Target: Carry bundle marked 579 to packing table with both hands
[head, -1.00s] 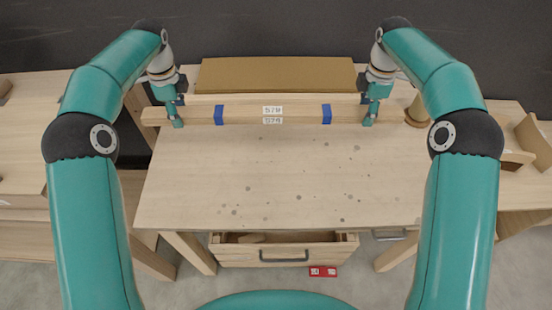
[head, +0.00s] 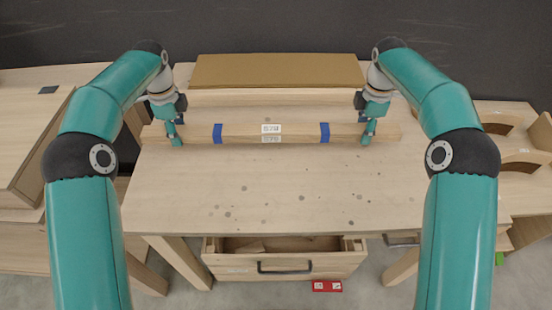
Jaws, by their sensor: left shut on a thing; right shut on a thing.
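The bundle (head: 295,132) is a long stack of pale wooden bars with two blue bands and white number labels (head: 271,129) at its middle. The digits are too small to read surely. It runs level, left to right, over the rear half of a spotted wooden table (head: 290,195). I cannot tell whether it touches the tabletop. My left gripper (head: 175,136) is shut on it near its left end. My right gripper (head: 367,132) is shut on it near its right end. Both bundle ends stick out past the grippers.
A brown box (head: 278,71) stands behind the bundle at the table's back. An open drawer (head: 285,265) juts out below the front edge, with a red box (head: 327,286) on the floor. Arched wooden parts (head: 497,122) lie at right. The tabletop's front is clear.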

